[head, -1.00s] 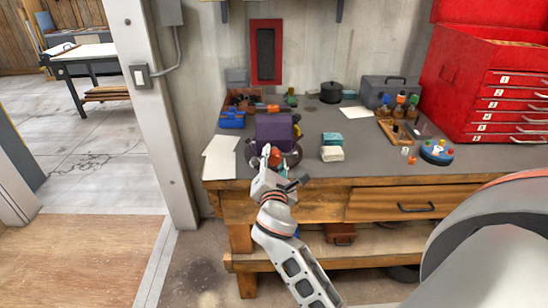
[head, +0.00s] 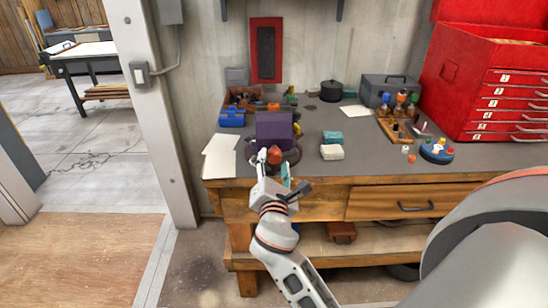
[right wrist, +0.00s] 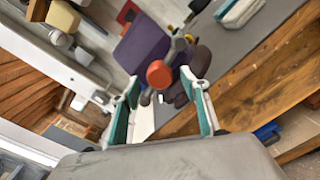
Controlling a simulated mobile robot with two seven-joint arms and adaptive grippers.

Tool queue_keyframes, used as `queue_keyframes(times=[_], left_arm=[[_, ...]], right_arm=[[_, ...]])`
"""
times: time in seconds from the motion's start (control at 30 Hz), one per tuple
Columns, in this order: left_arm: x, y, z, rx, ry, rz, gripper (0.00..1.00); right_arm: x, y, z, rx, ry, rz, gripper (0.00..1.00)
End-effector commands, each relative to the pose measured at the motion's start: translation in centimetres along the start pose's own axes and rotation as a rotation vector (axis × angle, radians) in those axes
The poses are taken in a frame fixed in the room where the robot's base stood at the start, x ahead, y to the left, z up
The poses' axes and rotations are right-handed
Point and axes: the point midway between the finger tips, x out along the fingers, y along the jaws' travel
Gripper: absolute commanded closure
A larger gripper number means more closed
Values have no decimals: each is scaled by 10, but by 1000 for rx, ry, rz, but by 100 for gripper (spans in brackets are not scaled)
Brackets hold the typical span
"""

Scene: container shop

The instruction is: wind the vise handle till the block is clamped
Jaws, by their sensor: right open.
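The purple vise (head: 274,130) stands near the front edge of the grey workbench, and it also shows in the right wrist view (right wrist: 150,45). A rounded orange-red knob (head: 274,155) on its handle faces me; it is large in the right wrist view (right wrist: 160,74). My right gripper (head: 274,166) is open in front of the knob. Its teal-padded fingers (right wrist: 160,88) lie to either side of the knob, with gaps showing, so it holds nothing. I cannot make out the block in the jaws. My left gripper is not in view.
Paper sheets (head: 219,157) lie left of the vise. A pale stacked block or cloth (head: 332,152) lies to its right. A blue bin (head: 232,117) sits behind left. A red tool chest (head: 490,85) stands at the right. The bench front between is clear.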

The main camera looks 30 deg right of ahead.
Motion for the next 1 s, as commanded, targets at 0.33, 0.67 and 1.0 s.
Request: queue_keyframes(times=[0.33,0.67,1.0], left_arm=[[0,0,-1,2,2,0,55],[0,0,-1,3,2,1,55],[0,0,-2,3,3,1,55]], right_arm=[[-38,0,0,-1,0,0,55],[-38,0,0,0,0,0,55],[-42,-10,-23,80,63,6,55]])
